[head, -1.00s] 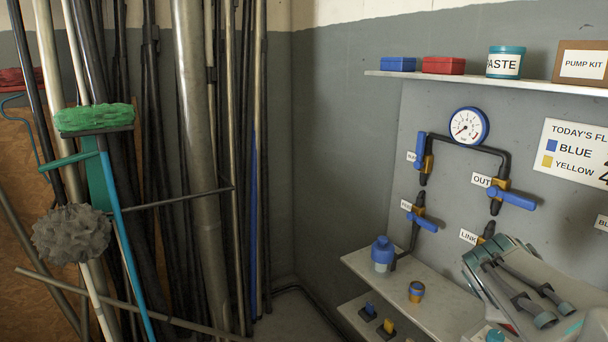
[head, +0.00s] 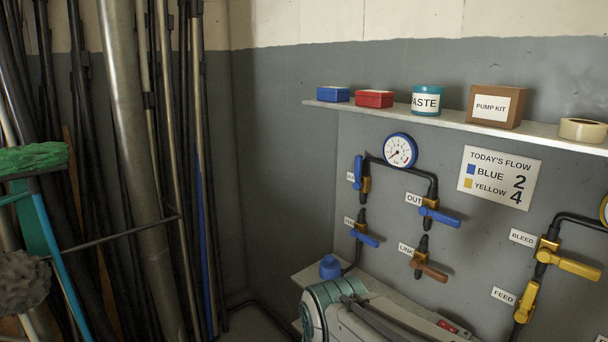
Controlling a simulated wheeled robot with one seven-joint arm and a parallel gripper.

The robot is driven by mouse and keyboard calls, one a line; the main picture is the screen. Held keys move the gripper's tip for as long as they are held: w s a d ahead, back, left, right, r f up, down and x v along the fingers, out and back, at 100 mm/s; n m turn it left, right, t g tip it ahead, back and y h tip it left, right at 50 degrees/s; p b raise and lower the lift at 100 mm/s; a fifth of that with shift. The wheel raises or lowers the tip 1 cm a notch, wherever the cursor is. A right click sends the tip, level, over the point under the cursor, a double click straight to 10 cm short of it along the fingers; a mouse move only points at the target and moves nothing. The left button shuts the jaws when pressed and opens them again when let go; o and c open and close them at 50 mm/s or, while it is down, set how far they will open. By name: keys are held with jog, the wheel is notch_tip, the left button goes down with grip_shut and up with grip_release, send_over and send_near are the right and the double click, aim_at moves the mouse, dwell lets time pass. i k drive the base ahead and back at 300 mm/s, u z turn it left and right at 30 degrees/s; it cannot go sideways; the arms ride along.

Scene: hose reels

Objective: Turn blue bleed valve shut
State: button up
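The blue valve group sits on the grey wall under a round blue-rimmed gauge (head: 400,151). Its upper-left valve has a blue handle (head: 359,170) standing upright along the pipe; its label is partly covered and I cannot read it fully. The lower-left valve has a blue handle (head: 366,239) slanting across the pipe, with a label too small to read surely. The OUT valve has a blue handle (head: 440,216) lying across its pipe. My gripper is not in view; only part of my arm shows at the bottom.
A LINK valve has a brown handle (head: 430,270). At right, yellow handles mark BLEED (head: 568,263) and FEED (head: 526,302). A shelf (head: 450,127) above holds boxes and a paste tub. Poles (head: 140,170) crowd the left.

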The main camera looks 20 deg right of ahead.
aim_at(357, 185)
jog(key=z, duration=0.25)
jog(key=i, duration=1.15)
jog(key=u, duration=0.25)
